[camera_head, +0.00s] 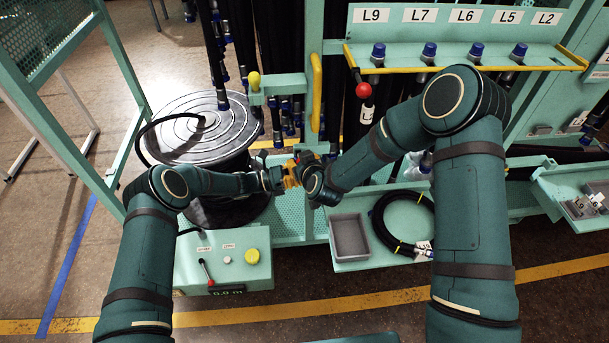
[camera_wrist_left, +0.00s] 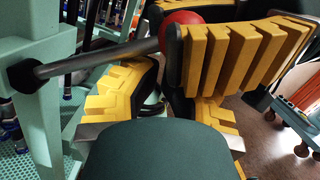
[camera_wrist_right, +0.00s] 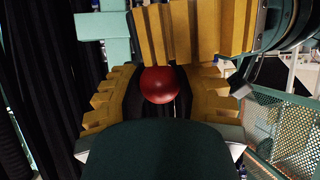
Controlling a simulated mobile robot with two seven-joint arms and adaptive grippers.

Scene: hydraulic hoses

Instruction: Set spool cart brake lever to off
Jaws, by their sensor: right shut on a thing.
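A lever with a grey rod (camera_wrist_left: 95,60) and a red ball knob (camera_wrist_left: 182,27) comes out of a black pivot on a teal post in the left wrist view. The knob also shows in the right wrist view (camera_wrist_right: 159,85), between the yellow fingers of my right gripper (camera_wrist_right: 160,90), which is shut on it. In the head view my right gripper (camera_head: 303,172) meets my left gripper (camera_head: 285,180) and the lever is hidden. My left gripper (camera_wrist_left: 165,85) has its fingers apart, close beside the rod and the right fingers. No brake marking is readable.
A spool (camera_head: 200,118) with dark hose stands behind my left arm. A teal control box (camera_head: 225,262), a grey bin (camera_head: 349,237) and a coiled hose (camera_head: 405,220) lie in front. Another red knob (camera_head: 363,90) is on the rack. The two grippers are crowded together.

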